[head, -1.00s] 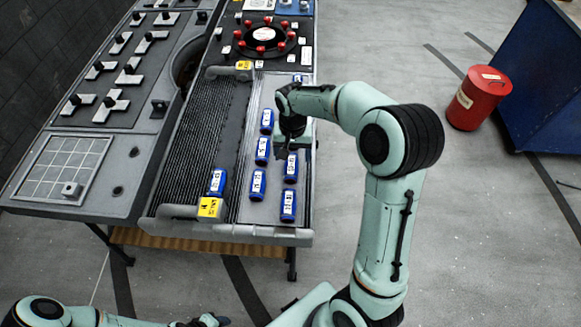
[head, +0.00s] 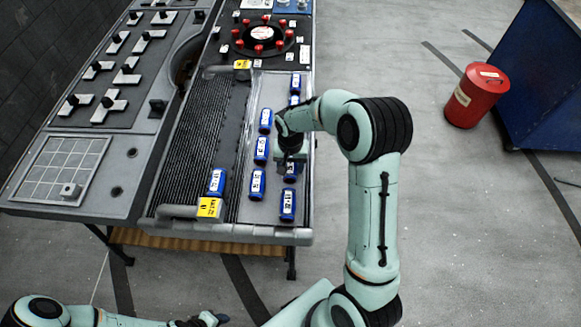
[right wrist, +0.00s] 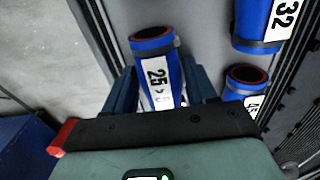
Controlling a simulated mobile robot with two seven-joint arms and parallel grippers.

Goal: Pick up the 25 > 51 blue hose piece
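The blue hose piece labelled "25 > 5…" (right wrist: 155,72) lies between the two fingers of my right gripper (right wrist: 160,92) in the right wrist view. The end of its label is hidden by the gripper body. Small gaps show beside it, so the fingers are open around it. In the head view my right gripper (head: 290,160) is over the right column of hose pieces on the tray, and it partly covers the blue piece (head: 290,175) under it. My left gripper (head: 208,320) is low at the bottom edge, away from the bench; its fingers are unclear.
Several other blue hose pieces lie close by, including one marked 32 (right wrist: 262,20) and one marked 45 (right wrist: 246,80). Yellow-tagged pipe fittings (head: 209,207) flank the ribbed panel (head: 200,135). A red bin (head: 476,95) stands on the floor at right.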

